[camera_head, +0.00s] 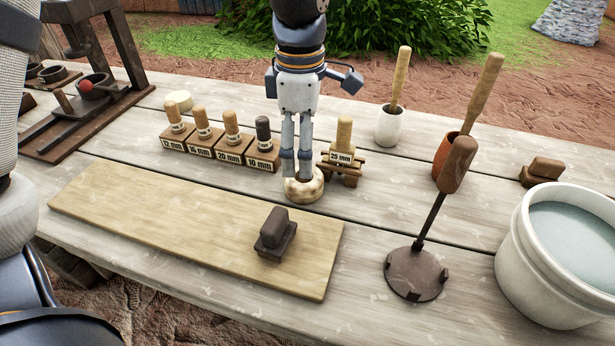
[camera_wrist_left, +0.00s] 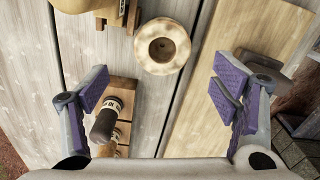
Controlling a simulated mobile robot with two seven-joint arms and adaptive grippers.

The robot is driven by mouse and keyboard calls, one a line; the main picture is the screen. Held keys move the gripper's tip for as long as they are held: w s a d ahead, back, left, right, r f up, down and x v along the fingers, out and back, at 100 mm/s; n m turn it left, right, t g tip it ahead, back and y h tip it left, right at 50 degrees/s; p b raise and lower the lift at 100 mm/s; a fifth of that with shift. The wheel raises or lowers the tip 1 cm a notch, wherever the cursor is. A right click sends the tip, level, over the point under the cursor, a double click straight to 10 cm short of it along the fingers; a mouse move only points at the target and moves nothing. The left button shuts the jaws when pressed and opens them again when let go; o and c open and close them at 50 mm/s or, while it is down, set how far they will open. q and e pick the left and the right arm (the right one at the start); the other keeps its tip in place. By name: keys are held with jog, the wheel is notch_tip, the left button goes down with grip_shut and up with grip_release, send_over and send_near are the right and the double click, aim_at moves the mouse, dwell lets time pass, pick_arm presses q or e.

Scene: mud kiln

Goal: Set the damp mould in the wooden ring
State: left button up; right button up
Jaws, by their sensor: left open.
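A dark, damp-looking mould (camera_head: 263,132) stands upright in the wooden block marked 10 mm. It also shows as a dark plug (camera_wrist_left: 106,122) near one finger in the left wrist view. The pale wooden ring (camera_head: 316,190) lies on the table just behind the plank. In the left wrist view the ring (camera_wrist_left: 145,47) shows a round recess with nothing standing in it. My left gripper (camera_head: 297,172) points down over the ring and hides part of it in the head view. In the left wrist view its fingers (camera_wrist_left: 160,98) are wide apart and empty.
Paler plugs stand in blocks (camera_head: 202,146) left of the dark one; another stands in a small stand (camera_head: 341,170) right of the ring. A wide plank (camera_head: 150,215) carries a dark handled block (camera_head: 273,236). A dark round-based tool (camera_head: 415,272) and white bucket (camera_head: 540,270) stand right.

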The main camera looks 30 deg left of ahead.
aim_at(304, 184)
pick_arm(q)
jog(key=f, duration=0.6)
jog(key=shift+s, duration=0.25)
jog(key=shift+w+f, duration=0.1)
jog(key=shift+f, duration=0.2)
jog(key=shift+r, duration=0.1)
jog(key=c, duration=1.6)
